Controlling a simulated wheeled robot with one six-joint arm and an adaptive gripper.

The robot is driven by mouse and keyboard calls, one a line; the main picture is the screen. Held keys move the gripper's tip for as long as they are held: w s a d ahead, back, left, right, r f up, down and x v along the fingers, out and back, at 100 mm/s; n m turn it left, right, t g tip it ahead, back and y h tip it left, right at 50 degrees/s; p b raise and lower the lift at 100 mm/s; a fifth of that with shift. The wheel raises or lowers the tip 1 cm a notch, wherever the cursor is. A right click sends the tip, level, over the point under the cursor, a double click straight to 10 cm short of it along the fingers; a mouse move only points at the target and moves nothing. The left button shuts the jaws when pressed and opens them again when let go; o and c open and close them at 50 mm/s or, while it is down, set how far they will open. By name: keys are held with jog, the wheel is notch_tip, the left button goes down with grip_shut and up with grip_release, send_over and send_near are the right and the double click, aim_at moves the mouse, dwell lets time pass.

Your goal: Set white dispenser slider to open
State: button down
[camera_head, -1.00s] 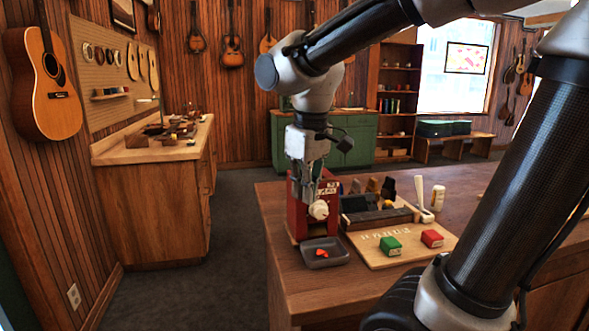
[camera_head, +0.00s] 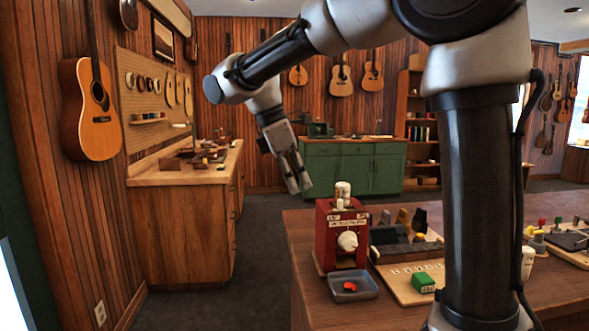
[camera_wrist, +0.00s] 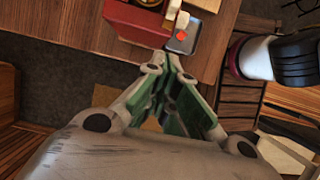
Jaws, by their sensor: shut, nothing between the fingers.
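A red dispenser (camera_head: 341,236) stands at the near left corner of the wooden bench, with a round white knob (camera_head: 348,241) on its front and a white cylindrical part (camera_head: 342,191) on top. Pale lettered strips run above the knob; I cannot make out which small part is the slider or its setting. My gripper (camera_head: 299,189) is shut and empty, in the air above and left of the dispenser in the head view. In the wrist view my gripper (camera_wrist: 170,62) points toward the bench edge, with the red dispenser (camera_wrist: 138,20) partly cut off at the top.
A grey tray (camera_head: 368,290) holding a red piece sits before the dispenser; it also shows in the wrist view (camera_wrist: 174,46). A wooden board (camera_head: 398,290) with a green block (camera_head: 423,282) lies to its right. A side counter (camera_head: 180,230) stands at left, with open floor between.

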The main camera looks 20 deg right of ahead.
aim_at(341, 200)
jog(key=d+f, duration=0.2)
jog(key=s+d+f, duration=0.1)
jog(key=d+f, duration=0.1)
jog(key=shift+d+f, duration=0.1)
jog(key=shift+d, duration=0.25)
jog(key=shift+s+d, duration=0.1)
jog(key=shift+d, duration=0.35)
jog(key=shift+s+d, duration=0.2)
jog(key=shift+d, duration=0.85)
jog(key=shift+s+d, duration=0.2)
jog(key=shift+d, duration=0.8)
